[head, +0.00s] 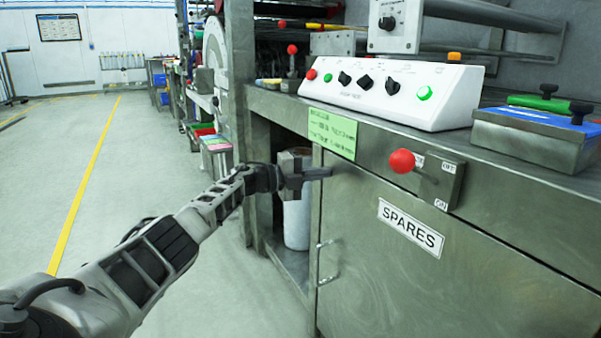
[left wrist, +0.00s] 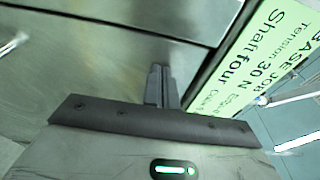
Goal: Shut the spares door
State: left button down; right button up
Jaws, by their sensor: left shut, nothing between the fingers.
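The spares door is a grey metal panel (head: 375,285) on the cabinet front, with a white SPARES label (head: 411,228) and a bar handle (head: 328,262) near its left edge. It looks close to flush with the front, but I cannot tell whether it is fully shut. My left gripper (head: 322,173) is shut and empty, at the door's upper left, below the green card. In the left wrist view its closed fingertips (left wrist: 159,72) point at bare metal beside a dark seam. Contact cannot be made out. My right gripper is out of view.
A green card (head: 332,132) hangs above the door's left edge. A red-knobbed lever (head: 402,161) sticks out above the door. Left of the door, an open bay holds a whitish drum (head: 297,217). A control box (head: 395,92) stands on top. The floor at left is clear.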

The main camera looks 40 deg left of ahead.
pick_arm(q)
jog(key=p+v, duration=0.4)
jog(key=v, duration=1.2)
jog(key=shift+p, duration=0.35)
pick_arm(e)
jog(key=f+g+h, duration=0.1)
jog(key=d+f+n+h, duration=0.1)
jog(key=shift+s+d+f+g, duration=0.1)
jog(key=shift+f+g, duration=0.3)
pick_arm(q)
jog(key=shift+w+a+f, duration=0.1)
